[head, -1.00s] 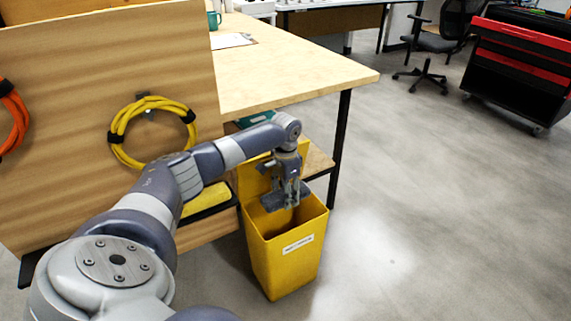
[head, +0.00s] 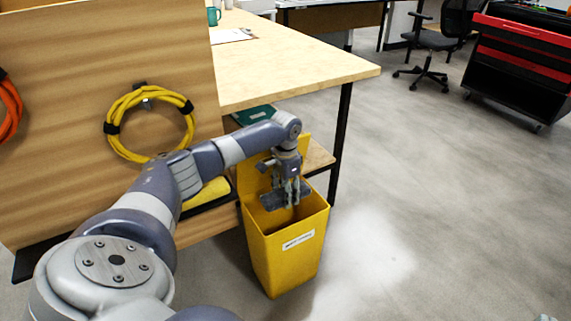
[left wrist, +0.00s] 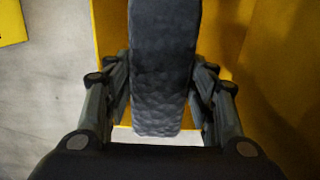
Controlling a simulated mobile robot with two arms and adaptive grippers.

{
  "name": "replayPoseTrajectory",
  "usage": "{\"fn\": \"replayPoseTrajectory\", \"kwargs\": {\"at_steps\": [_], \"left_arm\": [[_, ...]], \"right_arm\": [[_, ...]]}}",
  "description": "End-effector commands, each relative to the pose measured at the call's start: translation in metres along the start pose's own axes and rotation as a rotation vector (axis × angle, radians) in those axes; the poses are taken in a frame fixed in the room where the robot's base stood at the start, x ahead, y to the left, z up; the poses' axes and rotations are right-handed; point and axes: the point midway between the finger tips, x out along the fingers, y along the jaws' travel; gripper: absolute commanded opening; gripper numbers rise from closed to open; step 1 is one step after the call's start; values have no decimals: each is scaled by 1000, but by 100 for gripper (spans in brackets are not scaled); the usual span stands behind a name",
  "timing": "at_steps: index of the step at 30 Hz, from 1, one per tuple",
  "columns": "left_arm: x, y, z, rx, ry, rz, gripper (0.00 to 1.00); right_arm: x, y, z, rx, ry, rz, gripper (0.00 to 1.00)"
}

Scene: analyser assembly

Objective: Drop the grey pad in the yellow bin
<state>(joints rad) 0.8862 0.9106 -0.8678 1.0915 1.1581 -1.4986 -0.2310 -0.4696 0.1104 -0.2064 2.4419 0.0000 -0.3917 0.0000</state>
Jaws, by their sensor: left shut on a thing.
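The yellow bin (head: 284,262) stands upright on the floor beside the table, its lid raised at the back and a white label on its front. My left gripper (head: 287,192) points down over the bin's open mouth. It is shut on the grey pad (head: 279,199), which lies about level with the rim. In the left wrist view the dark, dimpled pad (left wrist: 162,70) sits between the two fingers, with yellow bin walls (left wrist: 275,75) around it. The bin's floor is mostly hidden by the pad and gripper. My right gripper is not in view.
The wooden table (head: 290,75) is behind the bin, with a dark leg (head: 340,140) close by. A wooden panel (head: 60,110) with a coiled yellow cable (head: 112,130) stands at left. Open floor (head: 430,220) lies to the right.

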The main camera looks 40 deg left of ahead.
Motion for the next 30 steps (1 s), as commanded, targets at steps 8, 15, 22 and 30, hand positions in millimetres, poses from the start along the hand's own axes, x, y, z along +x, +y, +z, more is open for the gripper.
{"fn": "replayPoseTrajectory", "kwargs": {"at_steps": [8,15,22,30], "left_arm": [[0,0,0,0,0,0,62],[0,0,0,0,0,0,74],[-3,0,0,0,1,0,74],[-39,0,-1,0,4,-1,74]], "right_arm": [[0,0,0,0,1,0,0],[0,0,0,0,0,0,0],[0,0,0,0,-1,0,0],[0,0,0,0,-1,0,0]]}}
